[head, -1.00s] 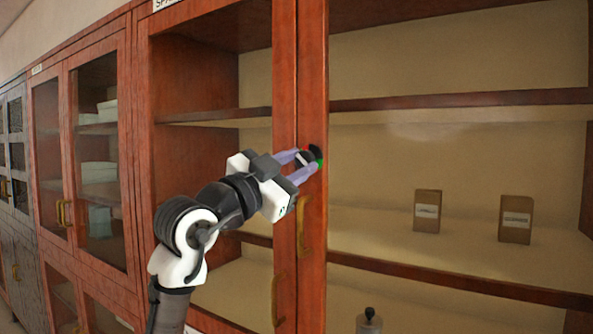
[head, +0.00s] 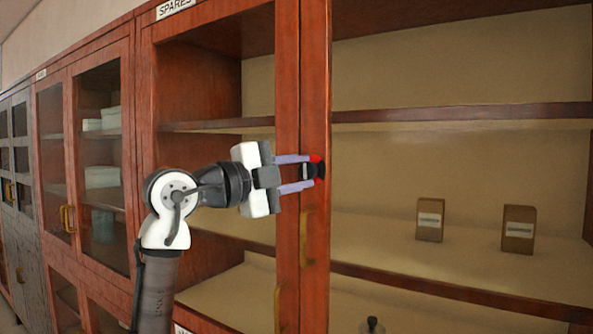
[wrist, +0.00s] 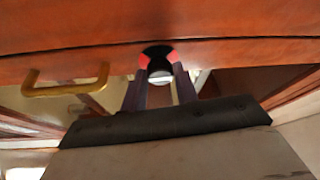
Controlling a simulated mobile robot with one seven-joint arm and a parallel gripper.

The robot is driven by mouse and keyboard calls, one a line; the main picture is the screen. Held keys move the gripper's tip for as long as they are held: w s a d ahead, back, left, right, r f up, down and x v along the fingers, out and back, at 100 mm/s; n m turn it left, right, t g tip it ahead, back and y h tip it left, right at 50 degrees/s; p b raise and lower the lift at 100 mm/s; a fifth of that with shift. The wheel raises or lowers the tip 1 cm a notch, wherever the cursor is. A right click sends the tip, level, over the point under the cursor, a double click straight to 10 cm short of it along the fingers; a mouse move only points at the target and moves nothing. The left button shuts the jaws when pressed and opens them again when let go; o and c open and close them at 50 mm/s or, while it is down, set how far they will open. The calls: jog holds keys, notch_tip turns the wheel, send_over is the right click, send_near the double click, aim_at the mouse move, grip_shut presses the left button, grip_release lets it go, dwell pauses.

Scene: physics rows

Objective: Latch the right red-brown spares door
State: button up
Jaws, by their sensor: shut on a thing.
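The right red-brown spares door (head: 315,110) shows in the head view as an upright stile beside the left door's stile (head: 287,110), with a dark seam between them. A black latch knob (head: 307,171) sits on the right stile, above the brass handle (head: 307,236). My gripper (head: 309,173) is level, coming from the left, its fingers shut on the knob from above and below. Red patches show at the fingertips. In the wrist view the knob (wrist: 157,51) lies between the fingertips, partly hidden. I cannot tell whether the door is fully flush.
Shelves behind the doors hold two small brown boxes (head: 430,220) (head: 518,229). A dark-topped object (head: 372,326) stands low down. Another red-brown cabinet (head: 85,150) and a grey cabinet stand to the left. A brass handle also shows in the wrist view (wrist: 66,88).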

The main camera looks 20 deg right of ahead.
jog(key=shift+m, duration=0.4)
jog(key=o, duration=1)
jog(key=shift+c, duration=0.2)
jog(key=shift+a, duration=0.1)
jog(key=r+b+v, duration=0.1)
jog(key=b+v, duration=0.3)
jog(key=v, duration=0.9)
jog(key=shift+a+f+b, duration=0.3)
jog(key=shift+f+b, duration=0.1)
jog(key=shift+f, duration=0.05)
